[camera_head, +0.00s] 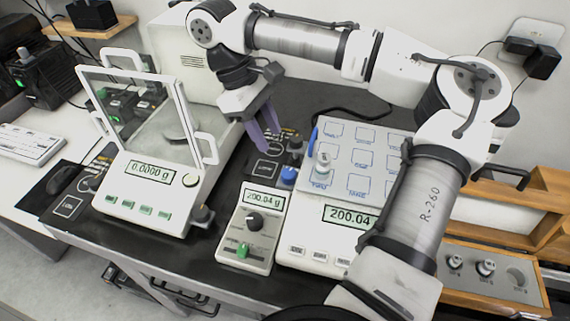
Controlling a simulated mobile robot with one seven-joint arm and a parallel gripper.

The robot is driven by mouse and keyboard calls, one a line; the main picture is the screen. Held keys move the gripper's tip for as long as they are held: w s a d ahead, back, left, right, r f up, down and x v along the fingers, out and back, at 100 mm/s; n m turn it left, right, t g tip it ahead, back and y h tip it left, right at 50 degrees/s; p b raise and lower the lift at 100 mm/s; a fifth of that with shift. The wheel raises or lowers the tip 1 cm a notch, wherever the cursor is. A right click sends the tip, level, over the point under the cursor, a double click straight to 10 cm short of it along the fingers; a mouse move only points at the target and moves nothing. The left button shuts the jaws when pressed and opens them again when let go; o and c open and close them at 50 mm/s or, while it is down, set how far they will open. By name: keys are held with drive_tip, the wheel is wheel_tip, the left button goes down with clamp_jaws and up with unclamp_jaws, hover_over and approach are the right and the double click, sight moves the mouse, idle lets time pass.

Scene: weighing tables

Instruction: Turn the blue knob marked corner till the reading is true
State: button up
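A small blue knob (288,175) sits beside the left edge of the platform scale; its marking is too small to read. The platform scale (300,252) shows a reading of 200.04, partly covered by my arm. A silver weight (323,163) stands near the left of its gridded pan. A small grey box (243,256) to its left also reads 200.04 g and has a black knob (254,222) and a green slider. My gripper (268,140) hangs above and left of the blue knob, apart from it. Its two purple fingers look spread and empty.
A glass-doored balance (150,200) reading 0.0000 g stands at left, close to my gripper. An upright blue piece (313,138) stands at the pan's left edge. A wooden weight box (490,278) is at lower right. My arm spans the right side.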

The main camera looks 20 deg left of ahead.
sight(287, 171)
drive_tip(key=x, duration=1)
drive_tip(key=shift+a+f, duration=0.1)
drive_tip(key=c, duration=0.7)
drive_tip(key=shift+r+m+p, duration=0.35)
drive_tip(key=shift+m+p, duration=0.15)
drive_tip(key=shift+p, duration=0.35)
drive_tip(key=shift+w+m+g+p, duration=0.1)
drive_tip(key=shift+m+g+p, duration=0.2)
drive_tip(key=shift+p, duration=0.35)
drive_tip(key=shift+f+m+p, duration=0.1)
drive_tip(key=shift+m+p, duration=0.4)
drive_tip(key=shift+p, duration=0.15)
drive_tip(key=shift+w+f+y, duration=0.1)
drive_tip(key=shift+f+y, duration=0.1)
drive_tip(key=shift+y, duration=0.1)
